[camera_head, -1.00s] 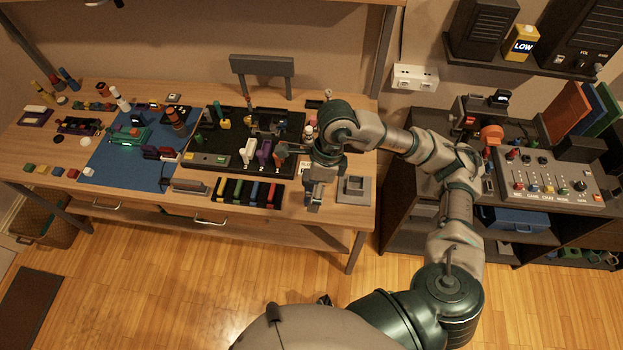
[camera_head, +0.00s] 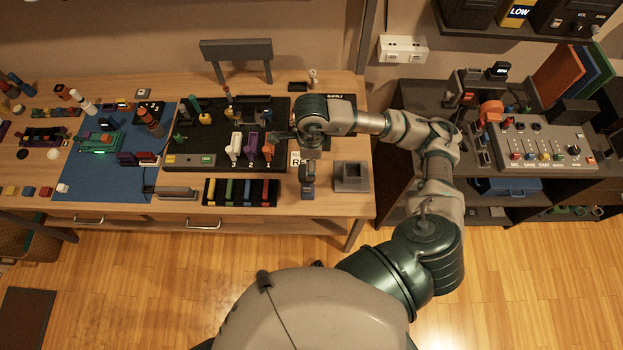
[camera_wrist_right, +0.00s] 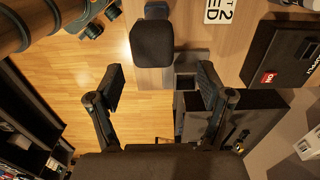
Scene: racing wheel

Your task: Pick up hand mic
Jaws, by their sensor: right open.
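The hand mic seems to be the dark, rounded upright object (camera_head: 307,178) near the front edge of the workbench, left of a grey square tray. In the right wrist view its dark head (camera_wrist_right: 152,42) shows at top centre, beyond my fingertips. My right gripper (camera_wrist_right: 160,80) is open, with its two black fingers apart and nothing between them. The hand mic is not touched by the fingers. In the head view my right wrist is above and behind the mic, and the fingers are hard to make out. My left gripper is not in view.
The grey square tray (camera_head: 351,177) stands right of the mic. A rack of coloured pieces (camera_head: 241,192) lies to its left. A black supply box (camera_wrist_right: 283,55) and a printed card (camera_wrist_right: 220,10) are near my gripper. A dark shelf unit (camera_head: 510,175) stands to the right.

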